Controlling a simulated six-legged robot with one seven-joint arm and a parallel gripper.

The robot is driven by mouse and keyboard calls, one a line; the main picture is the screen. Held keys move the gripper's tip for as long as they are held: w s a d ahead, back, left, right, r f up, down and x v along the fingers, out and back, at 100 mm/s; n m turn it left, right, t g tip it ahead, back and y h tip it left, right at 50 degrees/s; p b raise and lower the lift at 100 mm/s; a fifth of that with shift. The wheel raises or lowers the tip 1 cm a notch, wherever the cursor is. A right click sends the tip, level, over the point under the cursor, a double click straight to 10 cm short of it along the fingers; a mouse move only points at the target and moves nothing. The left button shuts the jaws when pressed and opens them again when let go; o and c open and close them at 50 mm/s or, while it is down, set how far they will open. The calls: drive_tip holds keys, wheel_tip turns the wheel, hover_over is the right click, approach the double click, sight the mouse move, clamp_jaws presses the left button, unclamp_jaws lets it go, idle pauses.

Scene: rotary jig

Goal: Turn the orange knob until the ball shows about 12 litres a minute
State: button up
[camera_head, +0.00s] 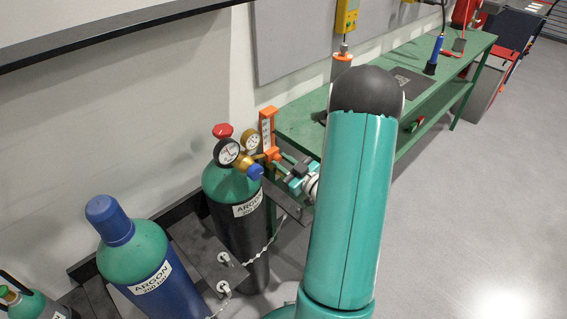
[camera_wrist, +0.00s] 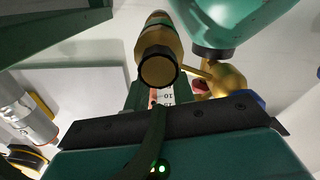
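The flowmeter (camera_head: 267,130), an upright orange-framed piece with a pale scale, stands at the regulator of the dark argon cylinder (camera_head: 240,235). In the wrist view part of its scale (camera_wrist: 168,97) shows, with a 10 readable; I cannot make out the ball's level for sure. An orange part at its lower end, likely the knob (camera_head: 273,155), is small in the head view. I cannot pick the knob out in the wrist view. My gripper (camera_head: 282,164) points left at it, its green fingers a little apart. Whether they touch the knob is unclear.
Two round gauges (camera_head: 228,152) and a blue regulator handle (camera_head: 255,172) sit close to my gripper. A blue argon cylinder (camera_head: 150,270) stands at front left. The green workbench (camera_head: 300,118) runs behind my arm. Open floor (camera_head: 470,220) lies at right.

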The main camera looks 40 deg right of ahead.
drive_tip(key=shift+n, duration=1.6)
drive_tip(key=o, duration=1)
drive_tip(key=s, duration=1.4)
drive_tip(key=shift+d, duration=0.2)
drive_tip(key=shift+w, duration=0.1)
